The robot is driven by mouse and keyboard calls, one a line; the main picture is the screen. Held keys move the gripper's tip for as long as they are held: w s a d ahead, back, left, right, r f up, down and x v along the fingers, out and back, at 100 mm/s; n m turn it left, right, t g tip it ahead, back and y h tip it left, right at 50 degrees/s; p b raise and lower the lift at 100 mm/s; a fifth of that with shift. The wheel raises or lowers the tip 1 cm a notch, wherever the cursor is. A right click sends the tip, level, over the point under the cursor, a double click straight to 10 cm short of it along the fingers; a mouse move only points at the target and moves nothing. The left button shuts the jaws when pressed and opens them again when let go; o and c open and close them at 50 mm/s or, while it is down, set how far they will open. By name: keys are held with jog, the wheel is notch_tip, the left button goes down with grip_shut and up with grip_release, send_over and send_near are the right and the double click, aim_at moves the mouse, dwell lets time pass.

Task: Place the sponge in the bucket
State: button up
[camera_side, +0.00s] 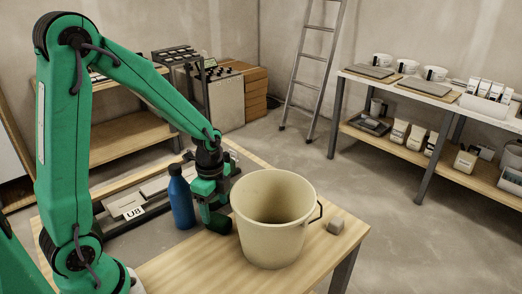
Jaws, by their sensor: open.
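The cream bucket (262,236) stands upright on the wooden table, its mouth open upward; the part of its inside that shows looks empty. My gripper (211,212) points down just left of the bucket, low over the table, with its jaws open. A dark green block (220,226) sits at the jaws, close to the bucket's left wall. It may be the sponge, but I cannot tell for sure. A small grey-beige block (336,226) lies on the table right of the bucket. The bucket's wall may hide part of the gripper.
A blue bottle (181,202) stands close on my gripper's left. The table's right edge is close beyond the small block. Shelves and a ladder (312,60) stand well behind.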

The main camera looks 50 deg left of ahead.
aim_at(216, 217)
jog(key=shift+f, duration=0.1)
jog(key=shift+f, duration=2.45)
jog(key=shift+w, duration=0.1)
jog(key=c, duration=1.1)
jog(key=shift+c, duration=0.2)
jog(key=shift+r, duration=5)
